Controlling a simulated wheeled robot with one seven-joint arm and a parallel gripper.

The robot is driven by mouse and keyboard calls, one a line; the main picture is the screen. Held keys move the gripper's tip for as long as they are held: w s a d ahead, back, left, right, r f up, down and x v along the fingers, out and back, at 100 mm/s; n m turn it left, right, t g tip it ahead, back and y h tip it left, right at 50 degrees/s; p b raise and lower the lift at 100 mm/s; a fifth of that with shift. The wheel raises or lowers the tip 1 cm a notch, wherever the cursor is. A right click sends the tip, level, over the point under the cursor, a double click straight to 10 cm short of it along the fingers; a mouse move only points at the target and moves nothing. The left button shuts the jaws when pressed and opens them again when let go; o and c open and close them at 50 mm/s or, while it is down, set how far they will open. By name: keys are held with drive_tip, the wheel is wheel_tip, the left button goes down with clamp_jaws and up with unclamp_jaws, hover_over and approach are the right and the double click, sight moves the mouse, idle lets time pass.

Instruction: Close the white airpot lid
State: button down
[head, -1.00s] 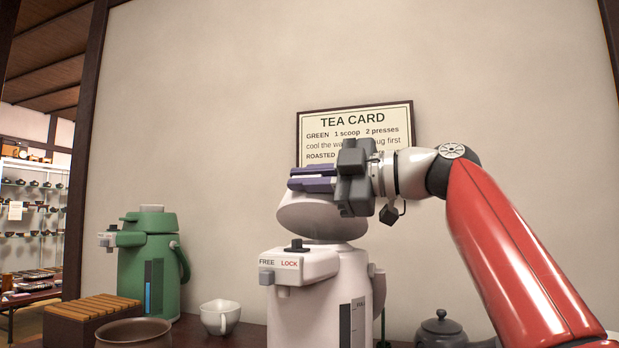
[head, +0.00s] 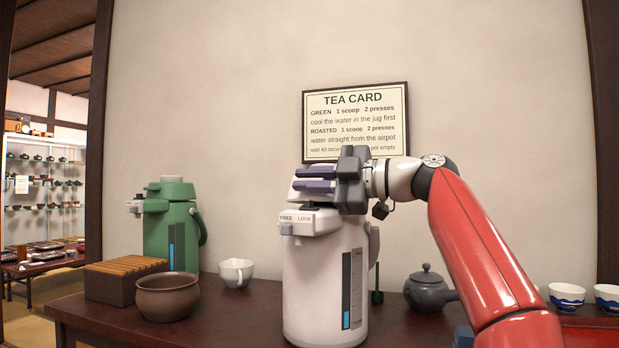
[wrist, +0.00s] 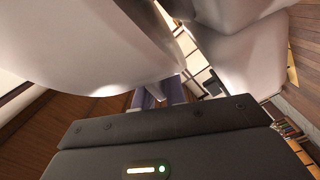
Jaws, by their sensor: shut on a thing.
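The white airpot (head: 310,280) stands upright on the dark table in the head view, its spout head marked FREE and LOCK facing left. Its white lid (head: 303,196) sits low at the top, just above the spout head; my gripper partly hides it, and I cannot tell whether it is fully seated. My gripper (head: 313,178) is at the lid from the right, its purple fingers shut on the lid. In the wrist view, the fingers (wrist: 162,92) show only in part between large white surfaces, and their contact with the lid is hidden.
A green airpot (head: 172,225), a slatted wooden box (head: 112,290), a brown bowl (head: 168,297) and a white cup (head: 236,273) stand to the left. A dark teapot (head: 428,290) stands right, below my arm. The tea card (head: 356,120) hangs behind on the wall.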

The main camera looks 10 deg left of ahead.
drive_tip(key=shift+w+f, duration=0.15)
drive_tip(key=c, duration=1.8)
unclamp_jaws()
drive_tip(key=shift+d, duration=0.1)
drive_tip(key=b+v, duration=0.1)
drive_tip(key=v, duration=0.6)
drive_tip(key=shift+d, duration=0.3)
drive_tip(key=shift+d, duration=0.1)
